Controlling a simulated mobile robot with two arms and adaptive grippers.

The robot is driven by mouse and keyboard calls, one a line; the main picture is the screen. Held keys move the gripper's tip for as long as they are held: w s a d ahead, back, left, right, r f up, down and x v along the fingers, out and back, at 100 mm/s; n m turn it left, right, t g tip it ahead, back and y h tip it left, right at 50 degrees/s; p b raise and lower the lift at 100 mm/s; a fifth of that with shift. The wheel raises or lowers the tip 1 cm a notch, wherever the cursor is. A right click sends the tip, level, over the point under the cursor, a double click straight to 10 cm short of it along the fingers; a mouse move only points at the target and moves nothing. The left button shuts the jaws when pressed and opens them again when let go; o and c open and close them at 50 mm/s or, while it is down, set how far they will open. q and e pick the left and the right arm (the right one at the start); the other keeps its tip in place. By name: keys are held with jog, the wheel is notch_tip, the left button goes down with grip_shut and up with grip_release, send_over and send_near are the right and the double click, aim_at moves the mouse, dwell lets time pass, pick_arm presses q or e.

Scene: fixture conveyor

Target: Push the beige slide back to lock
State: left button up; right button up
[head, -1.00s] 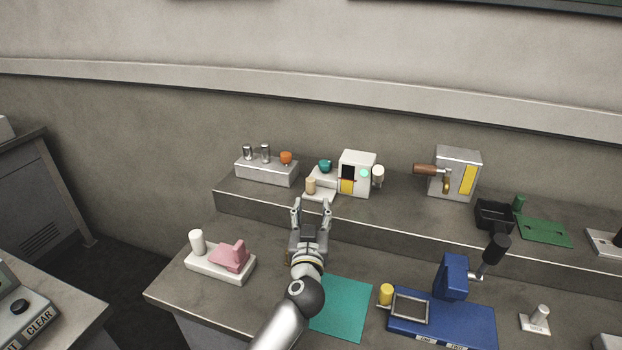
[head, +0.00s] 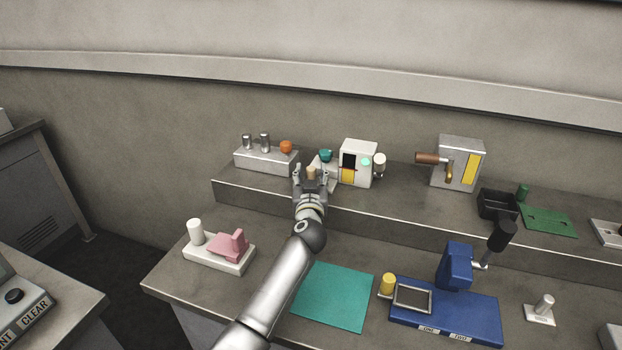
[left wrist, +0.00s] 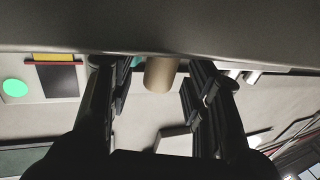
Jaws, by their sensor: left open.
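The beige slide (head: 311,172) is a small upright peg on a pale base, in front of the white box with the dark window (head: 357,162) on the raised shelf. It also shows in the left wrist view (left wrist: 161,73), in the gap between the fingers. My left gripper (head: 311,173) is open, with one finger on each side of the slide. I cannot tell whether either finger touches it. The gripper hides most of the slide's base in the head view. My right gripper is not in view.
A teal knob (head: 326,156) stands just behind the slide. A grey block with two metal pegs and an orange knob (head: 265,160) is close on the left. A pink-handled fixture (head: 230,246), a teal mat (head: 333,296) and a blue press (head: 445,312) lie on the lower bench.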

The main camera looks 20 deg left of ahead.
pick_arm(q)
jog(key=shift+w, duration=0.15)
grip_shut()
dwell(0.4)
jog(key=shift+d+r+p, duration=0.1)
jog(key=shift+d+p, duration=0.2)
jog(key=shift+d, duration=0.05)
jog(key=d+p, duration=0.1)
jog(key=d, duration=0.2)
jog(key=shift+d, duration=0.1)
jog(key=shift+f, duration=0.2)
